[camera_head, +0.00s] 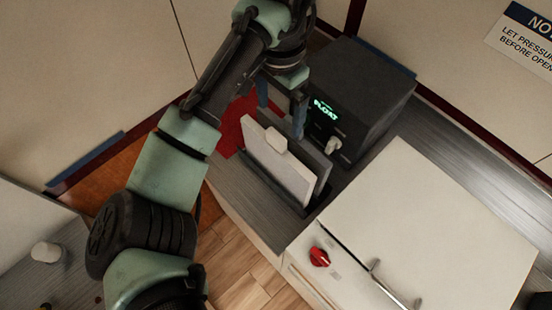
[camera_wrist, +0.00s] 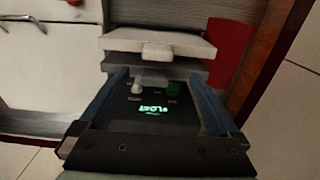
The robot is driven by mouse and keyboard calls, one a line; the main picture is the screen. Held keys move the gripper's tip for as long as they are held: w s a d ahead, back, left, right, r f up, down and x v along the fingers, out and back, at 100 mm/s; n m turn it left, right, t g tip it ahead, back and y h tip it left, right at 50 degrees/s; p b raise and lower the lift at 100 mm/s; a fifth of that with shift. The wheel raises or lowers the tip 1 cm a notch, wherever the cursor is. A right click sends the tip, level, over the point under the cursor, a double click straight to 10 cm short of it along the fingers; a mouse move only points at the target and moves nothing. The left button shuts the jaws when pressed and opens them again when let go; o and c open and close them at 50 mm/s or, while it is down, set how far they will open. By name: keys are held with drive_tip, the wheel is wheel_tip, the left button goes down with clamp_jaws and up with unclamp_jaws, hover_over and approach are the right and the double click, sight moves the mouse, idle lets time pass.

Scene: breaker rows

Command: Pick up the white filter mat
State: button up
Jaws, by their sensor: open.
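The white filter mat (camera_head: 278,172) stands upright on edge in a dark holder on the grey counter, with a pale tab on its top edge. In the wrist view the white mat (camera_wrist: 150,36) shows as the paler, farther slab, its tab toward the camera. A grey mat (camera_head: 318,163) stands close beside it; it also shows in the wrist view (camera_wrist: 154,69). My gripper (camera_head: 281,117) is open, its blue fingers above and behind the mats. In the wrist view my gripper (camera_wrist: 159,82) has nothing visible held between its fingers.
A black box (camera_head: 365,90) with a green lit display and a pale knob stands right behind the mats. A red sheet (camera_head: 232,125) lies to their left. A white cabinet (camera_head: 430,220) with a red knob (camera_head: 319,257) is at the right front.

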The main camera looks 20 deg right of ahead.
sight(278, 133)
wheel_tip(278, 133, down, 3)
drive_tip(key=shift+s+a+r+p, duration=0.1)
drive_tip(key=shift+s+p, duration=0.05)
drive_tip(key=shift+p, duration=0.4)
drive_tip(key=shift+s+a+f+p, duration=0.15)
drive_tip(key=shift+f+p, duration=0.45)
drive_tip(key=shift+f, duration=1.55)
drive_tip(key=shift+c, duration=0.3)
clamp_jaws()
drive_tip(key=shift+r, duration=0.1)
